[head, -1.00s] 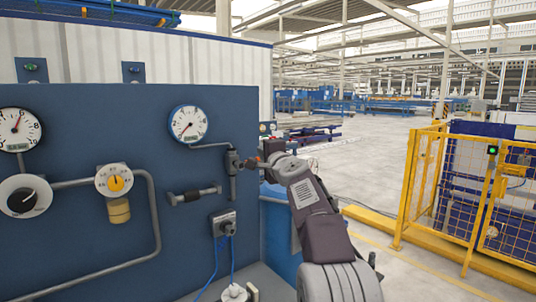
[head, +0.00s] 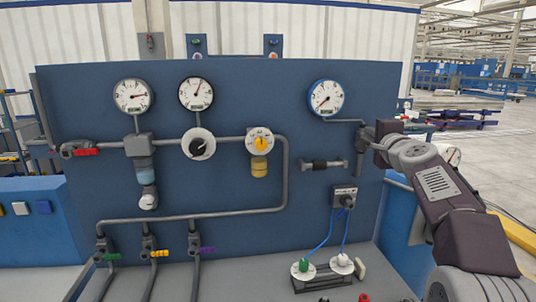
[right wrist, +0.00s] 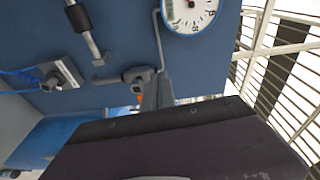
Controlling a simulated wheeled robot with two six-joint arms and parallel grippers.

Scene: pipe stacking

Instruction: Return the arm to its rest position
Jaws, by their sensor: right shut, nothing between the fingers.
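My right arm comes in from the right in the head view. Its right gripper (head: 372,136) is shut and empty, in front of the right part of the blue panel (head: 235,90). It is close to the pipe end below the right-hand gauge (head: 326,98), and I cannot tell whether it touches. In the right wrist view, my dark wrist body fills the bottom and partly hides the fingers. The white gauge (right wrist: 190,12) and the short grey pipe piece (right wrist: 85,30) on the panel show above it. My left arm is not in view.
The panel carries gauges, a black knob (head: 198,144), a yellow regulator (head: 260,142) and coloured valves along the lower left. A small fitting stand (head: 322,275) with blue hoses sits on the grey bench below. Open factory floor (head: 500,150) lies at the right.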

